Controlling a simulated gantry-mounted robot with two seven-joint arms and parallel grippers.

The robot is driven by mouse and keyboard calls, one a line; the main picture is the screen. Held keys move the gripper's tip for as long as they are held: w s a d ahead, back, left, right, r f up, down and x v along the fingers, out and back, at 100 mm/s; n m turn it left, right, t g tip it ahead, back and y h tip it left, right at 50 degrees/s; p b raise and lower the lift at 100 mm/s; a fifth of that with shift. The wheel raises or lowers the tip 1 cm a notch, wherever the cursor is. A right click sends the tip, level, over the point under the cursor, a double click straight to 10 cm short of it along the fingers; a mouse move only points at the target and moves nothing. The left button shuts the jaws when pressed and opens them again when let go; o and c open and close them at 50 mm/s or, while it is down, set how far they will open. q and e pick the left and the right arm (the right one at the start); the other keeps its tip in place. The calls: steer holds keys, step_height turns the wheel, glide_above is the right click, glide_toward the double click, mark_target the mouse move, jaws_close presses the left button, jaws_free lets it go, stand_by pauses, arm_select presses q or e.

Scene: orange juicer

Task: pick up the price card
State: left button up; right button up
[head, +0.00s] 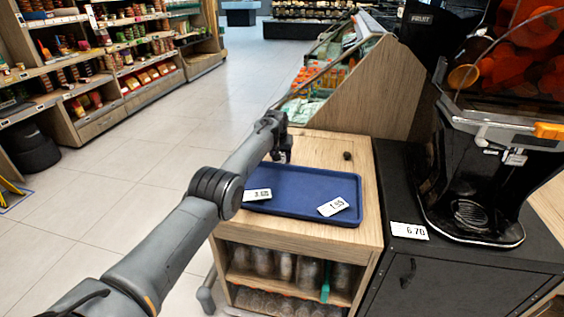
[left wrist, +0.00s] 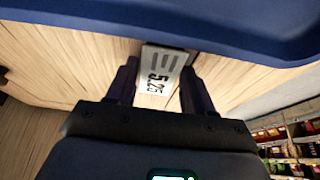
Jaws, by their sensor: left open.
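A white price card (left wrist: 160,76) reading 5.25 lies on the wooden top beside the blue tray in the left wrist view. My left gripper (left wrist: 161,80) is open, with one finger on each side of this card. I cannot tell whether they touch it. In the head view my left gripper (head: 282,156) is at the far left edge of the tray, and the 5.25 card is hidden. Other price cards lie on the tray, one at left (head: 257,195) and a 1.95 card (head: 333,207) at right. A 6.70 card (head: 409,231) lies on the dark counter.
The blue tray (head: 300,188) lies on a wooden stand (head: 330,147) with jars on shelves below. A small dark round thing (head: 347,156) sits behind the tray. A black juicer (head: 470,190) stands at right. A sloped produce display (head: 370,90) rises behind the stand.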

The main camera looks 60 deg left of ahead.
arm_select(q)
steer(key=c, duration=0.8)
